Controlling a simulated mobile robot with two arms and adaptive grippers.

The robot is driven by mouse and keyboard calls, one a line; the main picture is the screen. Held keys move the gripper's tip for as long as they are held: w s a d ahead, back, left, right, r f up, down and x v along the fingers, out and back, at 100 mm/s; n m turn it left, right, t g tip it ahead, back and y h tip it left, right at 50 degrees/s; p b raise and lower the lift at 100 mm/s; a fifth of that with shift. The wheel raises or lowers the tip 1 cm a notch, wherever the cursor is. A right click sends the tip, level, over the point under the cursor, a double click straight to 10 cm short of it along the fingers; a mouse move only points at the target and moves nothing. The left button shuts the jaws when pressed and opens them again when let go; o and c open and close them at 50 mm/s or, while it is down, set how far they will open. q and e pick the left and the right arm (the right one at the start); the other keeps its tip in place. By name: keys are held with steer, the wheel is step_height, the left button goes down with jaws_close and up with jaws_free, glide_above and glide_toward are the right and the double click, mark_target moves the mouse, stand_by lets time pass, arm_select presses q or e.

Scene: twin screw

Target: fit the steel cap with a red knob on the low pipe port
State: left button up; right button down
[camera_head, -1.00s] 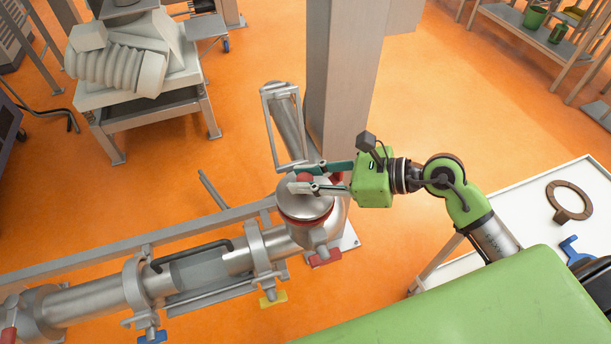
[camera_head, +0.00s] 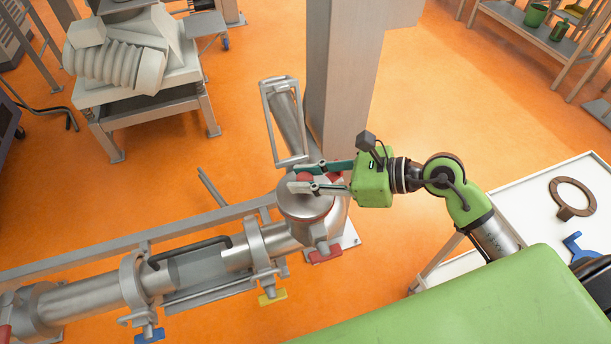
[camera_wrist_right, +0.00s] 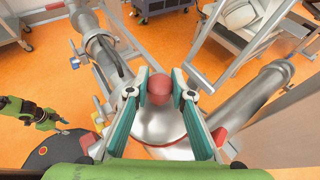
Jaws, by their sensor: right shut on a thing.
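The steel cap (camera_head: 303,206) is a shiny domed disc with a red knob (camera_head: 306,177). It sits over the low pipe port (camera_head: 318,234) at the right end of the steel pipe. My right gripper (camera_head: 300,178) is shut on the red knob, with one finger on each side. In the right wrist view, the knob (camera_wrist_right: 159,88) lies between the two fingers, and the cap (camera_wrist_right: 158,122) shows below it. The seam between cap and port is too small to judge. My left gripper (camera_wrist_right: 62,121) shows small at the left of the wrist view; its jaws are unclear.
A grey column (camera_head: 345,80) stands just behind the port. A narrow metal frame (camera_head: 283,120) rises beside it. Clamps with red (camera_head: 326,254), yellow (camera_head: 272,297) and blue (camera_head: 150,336) handles hang along the pipe. A white table (camera_head: 545,205) with a brown ring (camera_head: 573,195) is at right.

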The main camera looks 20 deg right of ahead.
steer(key=c, duration=1.7)
jaws_free()
steer(key=v, duration=1.2)
